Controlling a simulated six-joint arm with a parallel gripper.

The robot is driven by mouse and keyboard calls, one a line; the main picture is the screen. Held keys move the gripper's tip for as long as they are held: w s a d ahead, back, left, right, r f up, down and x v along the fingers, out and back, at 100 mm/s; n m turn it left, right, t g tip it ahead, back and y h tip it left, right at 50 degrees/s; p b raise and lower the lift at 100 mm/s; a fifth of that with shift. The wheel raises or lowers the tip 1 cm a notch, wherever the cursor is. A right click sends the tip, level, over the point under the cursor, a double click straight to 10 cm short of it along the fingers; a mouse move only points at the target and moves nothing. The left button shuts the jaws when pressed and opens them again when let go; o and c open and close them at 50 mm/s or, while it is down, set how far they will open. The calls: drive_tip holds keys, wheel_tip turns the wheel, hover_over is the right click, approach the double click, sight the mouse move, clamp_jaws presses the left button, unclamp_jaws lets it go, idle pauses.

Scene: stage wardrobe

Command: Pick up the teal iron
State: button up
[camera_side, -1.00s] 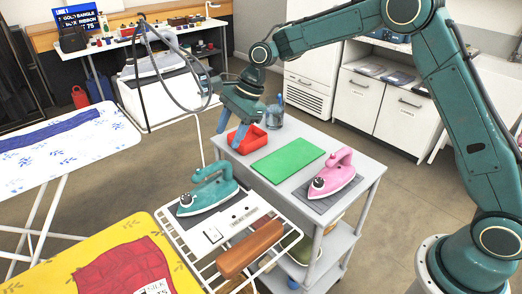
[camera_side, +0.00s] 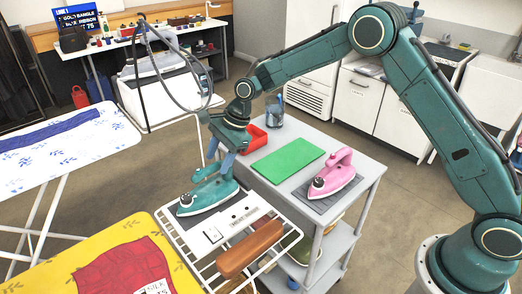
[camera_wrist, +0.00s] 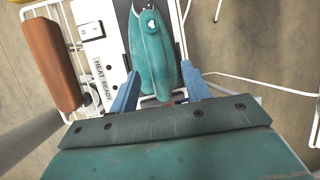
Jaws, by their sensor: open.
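The teal iron (camera_side: 208,196) rests on a dark pad on the white wire rack beside the cart. In the wrist view the teal iron (camera_wrist: 152,52) lies between and just beyond my blue fingertips. My gripper (camera_side: 217,165) is open, pointing down over the iron's handle in the side view. In the wrist view my gripper (camera_wrist: 160,84) has one finger on each side of the iron's rear end. Whether the fingers touch the iron I cannot tell. Part of the handle is hidden behind my gripper in the side view.
A pink iron (camera_side: 333,178), a green mat (camera_side: 288,159) and a red tray (camera_side: 254,139) are on the grey cart. A wooden block (camera_side: 249,249) and a white switch panel (camera_side: 236,221) lie on the rack. A yellow ironing board (camera_side: 60,265) stands front left.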

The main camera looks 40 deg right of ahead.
sight(213, 172)
drive_tip(key=shift+x, duration=2.55)
drive_tip(key=shift+d, duration=0.1)
drive_tip(key=shift+c, duration=0.2)
clamp_jaws()
